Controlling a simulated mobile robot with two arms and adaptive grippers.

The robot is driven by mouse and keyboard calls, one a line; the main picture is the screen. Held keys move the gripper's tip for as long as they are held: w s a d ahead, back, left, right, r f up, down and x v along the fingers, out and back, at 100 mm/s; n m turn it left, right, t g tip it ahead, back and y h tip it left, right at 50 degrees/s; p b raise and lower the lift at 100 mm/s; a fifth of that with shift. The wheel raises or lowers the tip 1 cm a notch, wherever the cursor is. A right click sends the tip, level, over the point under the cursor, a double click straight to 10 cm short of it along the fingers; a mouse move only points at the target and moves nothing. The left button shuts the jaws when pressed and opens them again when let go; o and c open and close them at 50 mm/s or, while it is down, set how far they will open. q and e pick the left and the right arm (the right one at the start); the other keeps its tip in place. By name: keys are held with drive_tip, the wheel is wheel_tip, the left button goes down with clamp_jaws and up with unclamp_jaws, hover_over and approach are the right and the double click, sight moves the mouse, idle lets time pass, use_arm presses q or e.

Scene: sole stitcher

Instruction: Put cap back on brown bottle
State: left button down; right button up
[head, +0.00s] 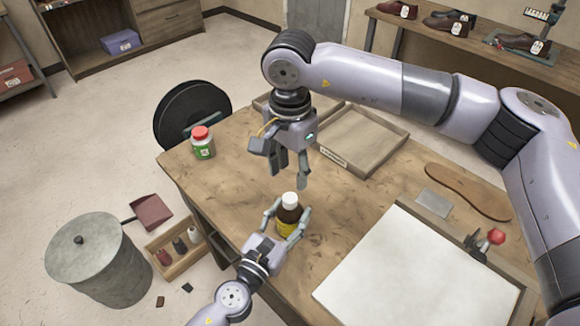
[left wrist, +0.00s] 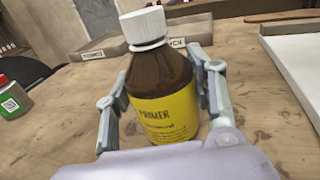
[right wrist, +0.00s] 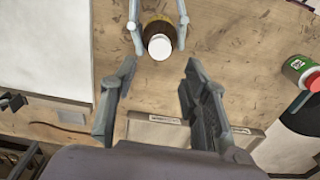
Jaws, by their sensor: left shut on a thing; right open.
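The brown bottle (head: 287,215) with a yellow "PRIMER" label stands upright on the wooden table. It also shows in the left wrist view (left wrist: 160,80). A white cap (head: 290,199) sits on top of its neck, also seen in the left wrist view (left wrist: 144,27) and from above in the right wrist view (right wrist: 160,46). I cannot tell how tightly it sits. My left gripper (head: 287,214) is shut on the bottle's body, one finger on each side. My right gripper (head: 290,176) is open and empty, pointing down above and behind the bottle, apart from the cap.
A green bottle with a red lid (head: 203,143) stands at the table's left corner. Shallow trays (head: 362,135) lie at the back. A white board (head: 400,275), a brown sole (head: 468,192) and a red-knobbed tool (head: 494,238) are at right. Bare table surrounds the bottle.

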sight(290, 198)
drive_tip(key=shift+f, duration=0.1)
idle(0.3)
drive_tip(key=shift+f, duration=3.9)
drive_tip(key=shift+c, duration=0.2)
clamp_jaws()
drive_tip(key=m, duration=0.5)
drive_tip(key=shift+m, duration=0.4)
drive_tip(key=m, duration=0.5)
drive_tip(key=shift+m, duration=0.3)
drive_tip(key=shift+o, duration=1)
unclamp_jaws()
